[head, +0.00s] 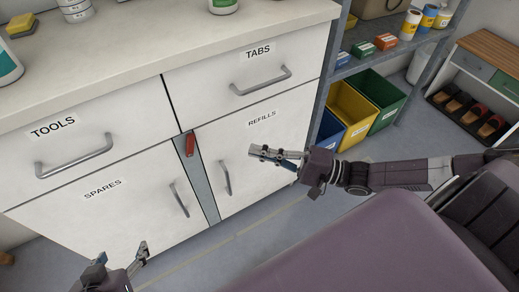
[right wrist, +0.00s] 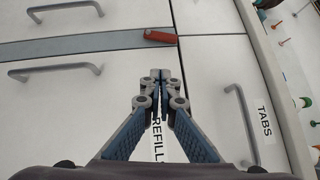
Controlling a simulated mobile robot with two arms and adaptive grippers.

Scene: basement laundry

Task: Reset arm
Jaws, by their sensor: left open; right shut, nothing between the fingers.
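My right gripper (head: 256,151) reaches in from the right in front of the REFILLS door (head: 270,130). Its fingers are shut and empty, and the right wrist view shows the tips together (right wrist: 160,76), overlapping the REFILLS label (right wrist: 157,140). My left gripper (head: 141,254) is low at the lower left, in front of the SPARES door (head: 110,215). It is open, with nothing seen in it. Both doors and the TOOLS (head: 90,125) and TABS (head: 215,90) drawers look closed.
A red piece (head: 190,145) sits on the grey strip between the doors. Blue, yellow (head: 352,108) and green bins stand on the floor right of the cabinet, below a shelf with small boxes. A shoe rack (head: 490,85) stands at the far right. Bare floor lies before the cabinet.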

